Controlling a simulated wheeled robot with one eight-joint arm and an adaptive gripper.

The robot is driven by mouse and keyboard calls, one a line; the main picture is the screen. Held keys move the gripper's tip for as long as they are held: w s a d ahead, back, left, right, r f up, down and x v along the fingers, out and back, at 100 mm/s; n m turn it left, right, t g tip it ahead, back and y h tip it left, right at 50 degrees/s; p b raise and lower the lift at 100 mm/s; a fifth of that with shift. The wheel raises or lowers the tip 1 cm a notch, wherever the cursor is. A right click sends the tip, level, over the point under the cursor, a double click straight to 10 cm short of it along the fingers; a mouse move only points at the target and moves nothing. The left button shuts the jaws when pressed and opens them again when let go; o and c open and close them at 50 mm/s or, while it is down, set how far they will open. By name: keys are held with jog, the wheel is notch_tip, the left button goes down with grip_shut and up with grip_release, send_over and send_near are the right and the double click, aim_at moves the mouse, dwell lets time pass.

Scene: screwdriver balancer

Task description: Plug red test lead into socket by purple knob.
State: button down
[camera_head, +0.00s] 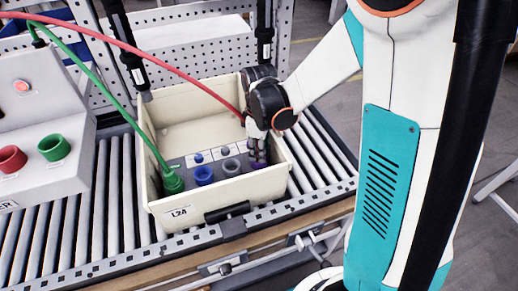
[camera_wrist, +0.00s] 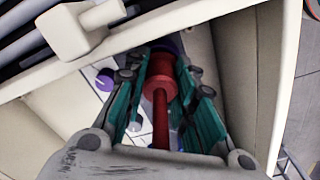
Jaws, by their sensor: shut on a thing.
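The red test lead's plug (camera_wrist: 160,85) sits between the two teal fingers of my gripper (camera_wrist: 163,68) in the wrist view, which are shut on it. Its tip points at a purple ring socket (camera_wrist: 168,46), which is partly hidden behind the plug. I cannot tell whether the tip is inside it. The purple knob (camera_wrist: 105,79) is to the left. In the head view my gripper (camera_head: 257,150) reaches down over the right end of the socket panel, hiding most of the purple socket (camera_head: 258,165). The red lead (camera_head: 150,52) arcs to the upper left.
The panel lies in a cream crate (camera_head: 165,110) labelled L24, on a roller conveyor (camera_head: 110,190). A green plug (camera_head: 173,181) stands in the left socket; blue (camera_head: 204,175) and grey (camera_head: 231,167) sockets are between. A grey tester box (camera_head: 40,110) is at left. Crate walls are close to my gripper.

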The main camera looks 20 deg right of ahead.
jog(key=c, duration=1.2)
grip_release()
jog(key=shift+c, duration=0.2)
notch_tip(320, 180, up, 12)
jog(key=s+r+m+t, duration=0.2)
jog(key=s+m+t, duration=0.1)
jog(key=s+m, duration=0.2)
jog(key=s+r+m+t, duration=0.3)
jog(key=s+m, duration=0.3)
jog(key=s, duration=0.4)
jog(key=shift+r+t, duration=0.2)
jog(key=shift+t, duration=0.4)
